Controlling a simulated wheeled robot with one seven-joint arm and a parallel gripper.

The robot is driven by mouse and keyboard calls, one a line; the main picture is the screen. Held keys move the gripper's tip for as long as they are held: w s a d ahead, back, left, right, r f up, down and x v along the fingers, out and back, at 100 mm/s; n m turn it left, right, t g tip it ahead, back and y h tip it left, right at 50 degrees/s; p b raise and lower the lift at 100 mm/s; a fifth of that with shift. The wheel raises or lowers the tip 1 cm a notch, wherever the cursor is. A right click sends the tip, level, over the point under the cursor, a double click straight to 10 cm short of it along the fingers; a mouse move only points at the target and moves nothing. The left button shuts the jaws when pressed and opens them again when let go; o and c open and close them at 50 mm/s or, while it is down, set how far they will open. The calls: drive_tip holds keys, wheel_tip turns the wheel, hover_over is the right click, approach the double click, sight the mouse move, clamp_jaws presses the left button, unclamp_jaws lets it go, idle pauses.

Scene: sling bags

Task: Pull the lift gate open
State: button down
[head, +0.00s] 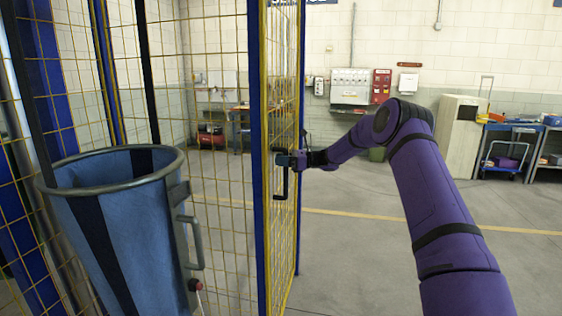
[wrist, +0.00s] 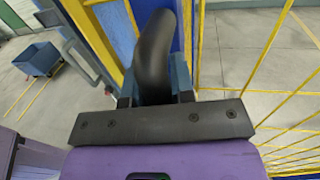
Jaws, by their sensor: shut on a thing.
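The lift gate (head: 284,90) is a yellow-framed mesh panel, seen nearly edge-on in the middle of the head view. Its black handle (head: 281,190) stands upright on the panel. The handle fills the upper middle of the wrist view (wrist: 155,50), in front of a blue and yellow upright. My gripper (head: 291,160) reaches the handle from the right. In the wrist view my gripper (wrist: 154,90) has its blue-grey fingers on both sides of the handle, shut on it. I cannot tell how far the gate stands open.
A large blue bin (head: 125,225) with a grey rim stands at the left, by mesh fencing. A blue post (head: 257,150) stands beside the gate. The floor (head: 365,240) right of the gate is clear. A pale cabinet (head: 461,137) stands at the back right. A blue cart (wrist: 38,58) shows in the wrist view.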

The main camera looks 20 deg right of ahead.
drive_tip(key=c, duration=1)
unclamp_jaws()
drive_tip(key=v, duration=1)
drive_tip(key=shift+s+d, duration=0.2)
drive_tip(key=shift+d, duration=0.15)
